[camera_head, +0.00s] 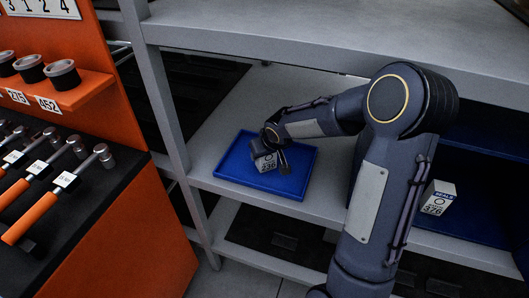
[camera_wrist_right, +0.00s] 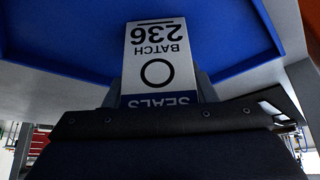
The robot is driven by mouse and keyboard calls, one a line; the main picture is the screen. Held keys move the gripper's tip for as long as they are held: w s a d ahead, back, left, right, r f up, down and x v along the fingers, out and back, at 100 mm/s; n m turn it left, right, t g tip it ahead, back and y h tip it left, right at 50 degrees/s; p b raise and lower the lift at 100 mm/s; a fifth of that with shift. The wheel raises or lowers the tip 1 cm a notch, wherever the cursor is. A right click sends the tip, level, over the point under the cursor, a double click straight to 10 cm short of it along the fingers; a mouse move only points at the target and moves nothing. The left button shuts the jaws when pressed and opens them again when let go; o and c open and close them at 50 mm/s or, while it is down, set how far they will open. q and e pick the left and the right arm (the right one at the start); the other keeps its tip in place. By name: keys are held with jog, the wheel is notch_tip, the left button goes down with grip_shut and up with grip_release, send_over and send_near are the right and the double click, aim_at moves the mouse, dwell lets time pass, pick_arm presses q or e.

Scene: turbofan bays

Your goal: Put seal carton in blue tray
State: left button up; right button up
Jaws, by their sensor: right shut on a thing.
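The seal carton (camera_head: 265,163) is a small white box with a blue band, and its label reads 236. It also shows in the right wrist view (camera_wrist_right: 158,60), with "SEALS" and "BATCH 236" upside down. My right gripper (camera_head: 276,156) is shut on the carton and holds it within the outline of the blue tray (camera_head: 237,182). The tray lies on the grey shelf and its blue floor fills the back of the right wrist view (camera_wrist_right: 60,30). I cannot tell whether the carton touches the tray floor. My left gripper is not in view.
A second seal carton (camera_head: 437,197), labelled 376, stands at the right by a dark blue surface. An orange rack (camera_head: 150,240) with hammers and dark cups stands at the left. A grey shelf (camera_head: 300,32) runs above, and a post (camera_head: 162,90) stands left of the tray.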

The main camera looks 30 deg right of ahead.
jog(key=shift+r, duration=0.1)
jog(key=shift+f, duration=0.2)
jog(key=o, duration=1)
jog(key=shift+r, duration=0.1)
jog(key=shift+r, duration=0.25)
jog(key=shift+s+r, duration=0.2)
jog(key=shift+r, duration=0.15)
jog(key=v, duration=1)
jog(key=s+a+y, duration=0.1)
jog(key=s+a, duration=0.2)
jog(key=s, duration=0.5)
jog(key=s+a+y, duration=0.1)
jog(key=s+a, duration=0.3)
jog(key=s, duration=0.4)
jog(key=s+a+r+y+p, duration=0.1)
jog(key=s+a, duration=0.3)
jog(key=s, duration=0.4)
jog(key=shift+m+y, duration=0.3)
jog(key=shift+y, duration=0.3)
